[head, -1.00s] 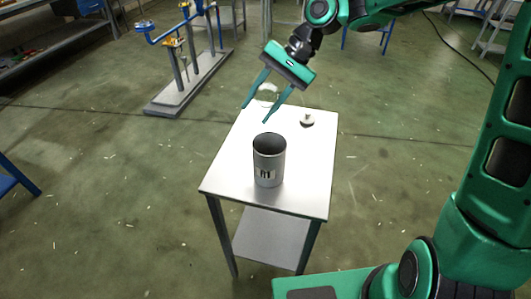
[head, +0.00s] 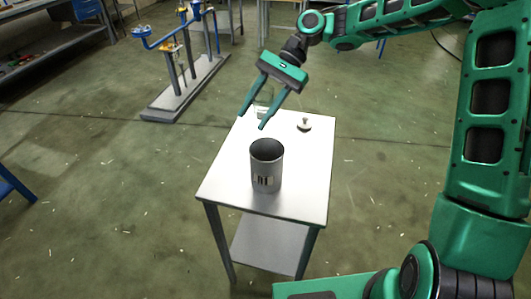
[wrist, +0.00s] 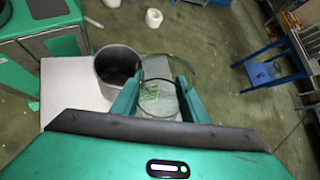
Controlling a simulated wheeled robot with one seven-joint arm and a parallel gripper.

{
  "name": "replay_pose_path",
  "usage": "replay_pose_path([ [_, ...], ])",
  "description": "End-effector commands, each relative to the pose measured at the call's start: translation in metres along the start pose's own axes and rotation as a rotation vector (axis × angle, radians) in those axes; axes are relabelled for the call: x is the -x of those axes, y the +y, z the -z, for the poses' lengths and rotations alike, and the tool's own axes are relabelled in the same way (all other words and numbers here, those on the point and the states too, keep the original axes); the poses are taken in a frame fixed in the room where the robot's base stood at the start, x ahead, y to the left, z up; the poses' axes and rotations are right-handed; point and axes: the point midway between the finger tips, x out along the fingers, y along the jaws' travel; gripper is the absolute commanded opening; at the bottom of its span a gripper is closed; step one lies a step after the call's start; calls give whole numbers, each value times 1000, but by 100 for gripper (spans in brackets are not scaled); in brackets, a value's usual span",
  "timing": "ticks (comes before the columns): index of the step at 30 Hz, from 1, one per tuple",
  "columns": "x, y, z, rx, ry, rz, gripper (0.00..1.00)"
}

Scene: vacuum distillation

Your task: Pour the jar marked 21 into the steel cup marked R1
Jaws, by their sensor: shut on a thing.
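A clear glass jar (wrist: 158,92) is between the two fingers of my gripper (wrist: 160,82) in the wrist view. My gripper is shut on it. In the head view the jar (head: 264,98) is faint and partly hidden by the fingers of my gripper (head: 252,121), over the far end of the table. Its number cannot be read, and its tilt and contents are unclear. The grey steel cup (head: 266,168) stands upright and open on the table, nearer than the jar. Its dark label is too small to read. The cup (wrist: 117,66) is left of the jar in the wrist view.
The small white-topped table (head: 223,185) has a lower shelf. A small pale knobbed piece (head: 304,124) lies near its right edge. A grey-based stand with blue fittings (head: 187,85) is on the floor at the back left. The tabletop around the cup is clear.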

Motion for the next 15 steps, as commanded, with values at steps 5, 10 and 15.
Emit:
replay_pose_path([
  [5, 0, -1, 3, -34, -53, -12, 13],
  [10, 0, -2, 5, -68, -100, -25, 13],
  [15, 0, -2, 7, -100, -146, -37, 13],
])
